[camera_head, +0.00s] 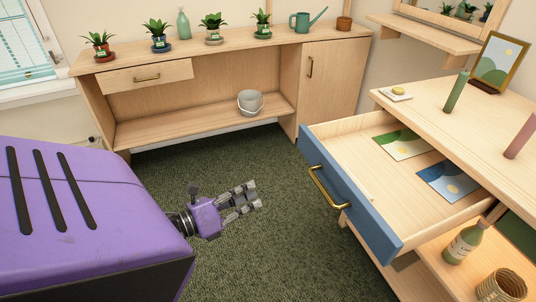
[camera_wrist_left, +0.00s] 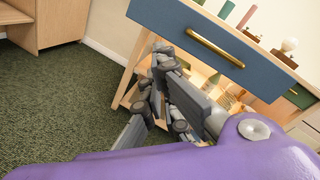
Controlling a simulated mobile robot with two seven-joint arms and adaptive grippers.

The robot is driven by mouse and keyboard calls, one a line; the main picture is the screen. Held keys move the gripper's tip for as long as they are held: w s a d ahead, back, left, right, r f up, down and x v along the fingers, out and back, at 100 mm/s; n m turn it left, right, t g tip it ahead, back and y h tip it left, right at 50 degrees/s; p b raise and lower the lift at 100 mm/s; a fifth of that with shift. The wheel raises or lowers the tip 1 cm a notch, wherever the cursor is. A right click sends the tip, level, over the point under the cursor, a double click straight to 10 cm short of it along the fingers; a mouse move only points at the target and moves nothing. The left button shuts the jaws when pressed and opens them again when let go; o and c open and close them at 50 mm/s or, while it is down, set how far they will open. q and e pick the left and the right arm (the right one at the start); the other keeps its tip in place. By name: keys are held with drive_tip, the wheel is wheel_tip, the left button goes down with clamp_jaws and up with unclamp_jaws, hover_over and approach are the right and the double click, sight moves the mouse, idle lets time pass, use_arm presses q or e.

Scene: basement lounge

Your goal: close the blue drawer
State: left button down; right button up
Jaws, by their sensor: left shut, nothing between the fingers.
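The blue drawer (camera_head: 345,199) stands pulled out from the wooden cabinet on the right in the head view. Its front has a brass handle (camera_head: 325,188), and two picture cards lie inside it. The blue front also shows in the left wrist view (camera_wrist_left: 180,25), above and beyond the fingers. My left gripper (camera_head: 254,198) is shut and empty, to the left of the drawer front and apart from it, over the carpet. In the left wrist view its fingers (camera_wrist_left: 148,90) appear below the drawer front. My right gripper is not in view.
The cabinet top (camera_head: 420,98) bears a green candle (camera_head: 456,92), a pink candle (camera_head: 521,137) and a framed picture (camera_head: 499,63). A bottle (camera_head: 462,243) and a basket (camera_head: 501,285) stand on its lower shelf. Bare carpet (camera_head: 270,155) lies between it and the plant bench (camera_head: 225,53).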

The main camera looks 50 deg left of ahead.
use_arm(q)
drive_tip(key=w+d+r+m+h, duration=0.3)
drive_tip(key=w+d+m, duration=0.3)
drive_tip(key=w+m, duration=0.3)
drive_tip(key=w, duration=0.3)
drive_tip(key=shift+w+d+r+m+p, duration=0.15)
drive_tip(key=shift+r+m+p, duration=0.15)
drive_tip(key=shift+m+p, duration=0.1)
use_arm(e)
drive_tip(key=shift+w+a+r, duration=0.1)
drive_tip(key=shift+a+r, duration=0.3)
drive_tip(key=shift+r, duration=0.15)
